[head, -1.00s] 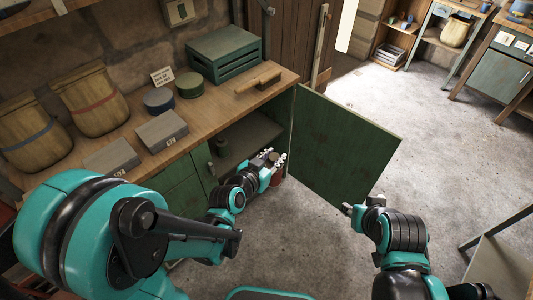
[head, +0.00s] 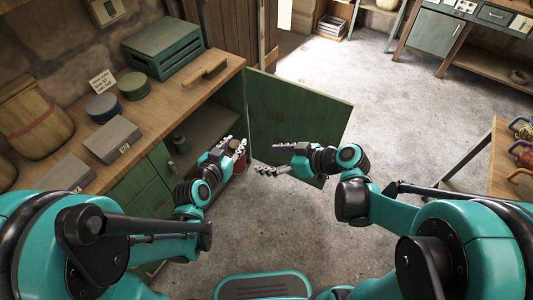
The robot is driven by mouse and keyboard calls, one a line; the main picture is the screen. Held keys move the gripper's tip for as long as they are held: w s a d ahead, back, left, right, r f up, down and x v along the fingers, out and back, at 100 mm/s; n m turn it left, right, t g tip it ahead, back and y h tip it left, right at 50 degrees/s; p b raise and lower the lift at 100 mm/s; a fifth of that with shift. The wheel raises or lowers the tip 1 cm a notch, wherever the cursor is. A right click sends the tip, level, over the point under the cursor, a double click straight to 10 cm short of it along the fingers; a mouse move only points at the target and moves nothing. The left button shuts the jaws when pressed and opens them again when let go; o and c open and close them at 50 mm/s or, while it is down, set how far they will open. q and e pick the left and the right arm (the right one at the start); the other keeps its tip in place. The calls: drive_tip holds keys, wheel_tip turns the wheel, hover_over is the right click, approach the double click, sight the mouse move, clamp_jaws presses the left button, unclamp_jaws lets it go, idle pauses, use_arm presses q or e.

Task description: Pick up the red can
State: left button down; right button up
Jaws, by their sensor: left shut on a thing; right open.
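The red can (head: 240,165) is at the front of the open lower cabinet, near the hinge side of the green door. My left gripper (head: 232,149) is shut on the can, and its fingers hide part of it. I cannot tell whether the can is clear of the surface below it. My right gripper (head: 268,159) is open and empty, just right of the can, in front of the door, with its fingers pointing left toward the can.
The green cabinet door (head: 300,115) stands open behind my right gripper. The wooden counter (head: 195,98) above holds grey boxes, round tins and a green crate (head: 163,48). The floor at right is clear up to a table (head: 496,165).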

drive_tip(key=w+a+f, duration=0.1)
drive_tip(key=w+a, duration=0.1)
drive_tip(key=a, duration=0.1)
drive_tip(key=w+a+f+n+y, duration=0.1)
drive_tip(key=w+a, duration=0.1)
drive_tip(key=a, duration=0.2)
drive_tip(key=w+a+f+n+y, duration=0.1)
drive_tip(key=w+a+f, duration=0.1)
drive_tip(key=a, duration=0.1)
drive_tip(key=shift+w+a, duration=0.3)
drive_tip(key=shift+a, duration=0.1)
drive_tip(key=c, duration=1.6)
use_arm(q)
drive_tip(key=c, duration=1.1)
unclamp_jaws()
use_arm(e)
drive_tip(key=shift+c, duration=0.2)
